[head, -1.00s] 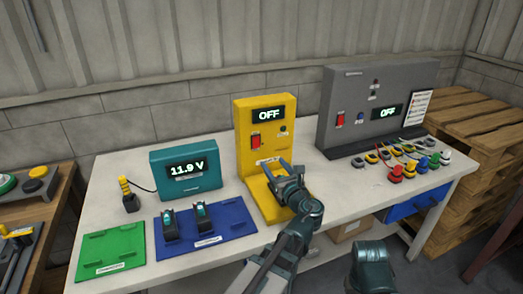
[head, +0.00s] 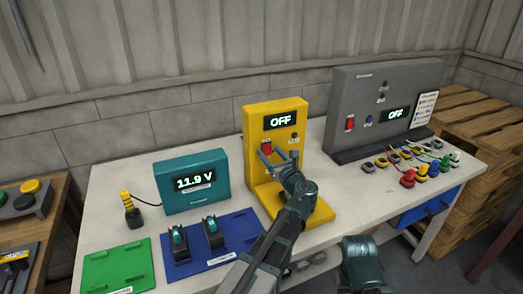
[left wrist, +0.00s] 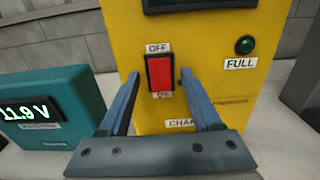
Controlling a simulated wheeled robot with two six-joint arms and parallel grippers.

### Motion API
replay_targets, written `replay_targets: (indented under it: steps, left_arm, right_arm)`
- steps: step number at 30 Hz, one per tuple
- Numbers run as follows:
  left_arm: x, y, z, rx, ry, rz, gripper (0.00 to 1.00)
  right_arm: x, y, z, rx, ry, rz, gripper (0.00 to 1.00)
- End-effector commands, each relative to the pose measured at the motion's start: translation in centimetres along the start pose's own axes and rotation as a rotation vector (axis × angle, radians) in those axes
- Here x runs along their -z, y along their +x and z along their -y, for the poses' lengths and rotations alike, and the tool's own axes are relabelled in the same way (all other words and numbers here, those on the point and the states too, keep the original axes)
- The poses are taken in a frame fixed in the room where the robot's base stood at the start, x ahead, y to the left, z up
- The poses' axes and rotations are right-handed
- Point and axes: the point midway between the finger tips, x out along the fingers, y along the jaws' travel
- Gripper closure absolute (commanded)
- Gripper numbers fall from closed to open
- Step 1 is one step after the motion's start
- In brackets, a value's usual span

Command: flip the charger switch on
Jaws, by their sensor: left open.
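The yellow charger (head: 262,192) stands upright on the bench, and its display (head: 281,121) reads OFF. Its red rocker switch (head: 267,145) is on the front face; in the left wrist view the switch (left wrist: 160,72) has an OFF label above and a partly hidden label below. My left gripper (head: 268,155) is open and empty in front of the charger face. In the left wrist view its two fingers (left wrist: 159,76) point at the face, one on each side of the switch. I cannot tell whether they touch it.
A teal voltmeter (head: 190,205) reading 11.9 V stands left of the charger. A blue mat (head: 240,228) with two batteries and a green mat (head: 105,270) lie in front. A grey panel (head: 345,95) with its own red switch and several coloured connectors is on the right.

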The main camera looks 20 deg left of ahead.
Motion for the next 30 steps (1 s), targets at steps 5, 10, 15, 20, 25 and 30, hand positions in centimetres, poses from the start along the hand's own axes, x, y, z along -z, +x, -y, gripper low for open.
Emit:
replay_targets:
  steps: [5,10,15,20,25,30]
  left_arm:
    - [0.0,0.3,0.3,0.001,0.0,0.0,0.35]
    - [0.0,0.2,0.2,0.0,0.0,0.0,0.37]
    - [0.0,0.2,0.2,0.0,0.0,0.0,0.67]
    - [0.0,0.2,0.2,0.0,0.0,0.0,0.96]
    - [0.0,0.2,0.2,0.0,0.0,0.0,1.0]
    - [0.8,0.3,0.2,-0.002,0.001,0.042,1.0]
  right_arm:
    - [0.0,0.0,0.0,0.0,0.0,0.0,0.5]
    - [0.0,0.0,0.0,0.0,0.0,0.0,0.5]
    - [0.0,0.0,0.0,0.0,0.0,0.0,0.5]
    - [0.0,0.0,0.0,0.0,0.0,0.0,0.5]
    - [0.0,0.0,0.0,0.0,0.0,0.0,0.5]
    - [0.1,1.7,0.1,0.0,0.0,0.0,0.5]
